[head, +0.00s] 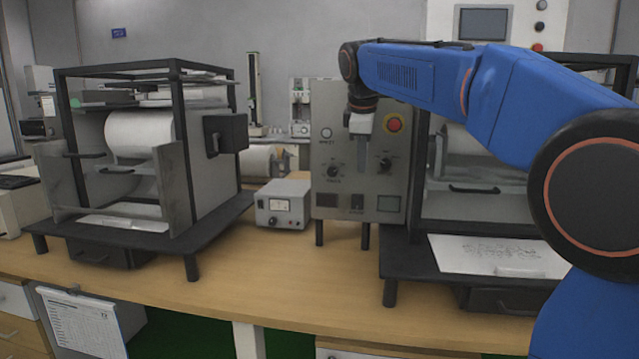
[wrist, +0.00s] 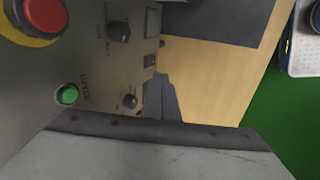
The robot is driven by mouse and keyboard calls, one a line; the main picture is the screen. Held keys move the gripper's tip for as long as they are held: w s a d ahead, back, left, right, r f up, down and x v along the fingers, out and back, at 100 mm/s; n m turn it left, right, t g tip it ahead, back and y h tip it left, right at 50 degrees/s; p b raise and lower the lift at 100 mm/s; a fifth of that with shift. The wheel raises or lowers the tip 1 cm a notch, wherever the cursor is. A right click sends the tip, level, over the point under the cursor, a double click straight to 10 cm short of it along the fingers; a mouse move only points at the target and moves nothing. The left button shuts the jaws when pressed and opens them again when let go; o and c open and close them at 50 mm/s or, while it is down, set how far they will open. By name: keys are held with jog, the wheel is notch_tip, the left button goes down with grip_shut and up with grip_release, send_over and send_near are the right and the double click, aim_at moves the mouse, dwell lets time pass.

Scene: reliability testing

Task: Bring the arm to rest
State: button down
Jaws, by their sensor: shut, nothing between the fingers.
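My blue arm (head: 415,78) reaches in from the right of the head view and bends down at its far end. My gripper (head: 362,166) points downward in front of the grey control panel (head: 340,100), its fingers shut and empty. I cannot tell in the head view whether it touches the panel. In the wrist view the panel fills the left side, with a red stop button (wrist: 42,14) on a yellow ring and a green button (wrist: 67,94). The narrow dark fingers (wrist: 162,98) show there near the middle.
A black-framed machine with a paper roll (head: 140,135) stands at left, and a similar machine is partly behind my arm at right. A small grey meter box (head: 283,205) sits between. The wooden bench (head: 280,265) is bare along its front. A clipboard (head: 82,325) hangs below.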

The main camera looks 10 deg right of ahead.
jog(key=s+d+f+m, duration=0.2)
jog(key=s+f+m, duration=0.2)
jog(key=s+f, duration=0.6)
jog(key=s+d+f+m+y, duration=0.1)
jog(key=s+d+f+m, duration=0.2)
jog(key=s+f, duration=0.8)
jog(key=s+d+f+m, duration=0.2)
jog(key=s+f+m, duration=0.4)
jog(key=s+f, duration=0.5)
jog(key=s, duration=0.7)
jog(key=shift+s+d+m, duration=0.15)
jog(key=shift+s+m, duration=0.2)
jog(key=shift+m, duration=0.05)
jog(key=shift+r, duration=0.1)
